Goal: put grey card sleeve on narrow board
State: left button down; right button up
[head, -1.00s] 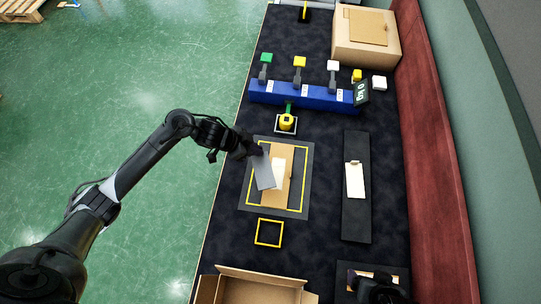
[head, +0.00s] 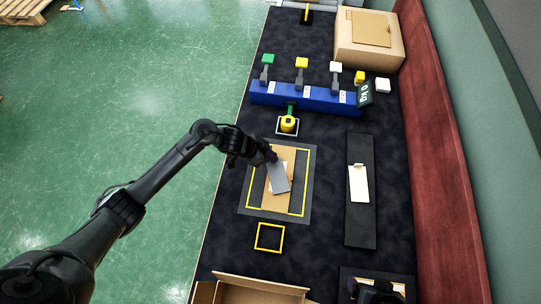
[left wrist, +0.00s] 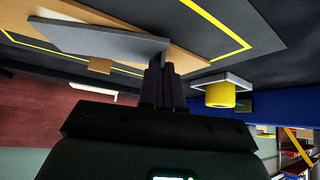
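The grey card sleeve (head: 279,178) is held by my left gripper (head: 270,157) over a brown cardboard piece inside the yellow-outlined mat. In the left wrist view the closed fingers (left wrist: 160,84) meet the end of the grey sleeve (left wrist: 100,42), which sticks out flat from them. Whether the sleeve touches the cardboard is unclear. The narrow board (head: 361,215), long and dark, lies to the right with a cream card (head: 358,183) on it. My right gripper (head: 381,290) is at the bottom right edge, dark and partly cut off; its fingers are unclear.
The brown cardboard (head: 271,203) lies on the dark mat (head: 304,207). A small yellow frame (head: 270,237) lies below it, and an open carton (head: 262,289) is at the bottom. A yellow object on a stand (head: 288,125) and a blue rack (head: 300,95) stand behind. A large box (head: 360,55) is at the back right.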

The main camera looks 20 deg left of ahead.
pick_arm(q)
jog(key=shift+f, duration=0.1)
jog(key=c, duration=1.3)
grip_release()
jog(key=shift+c, duration=0.2)
pick_arm(e)
jog(key=shift+d, duration=0.1)
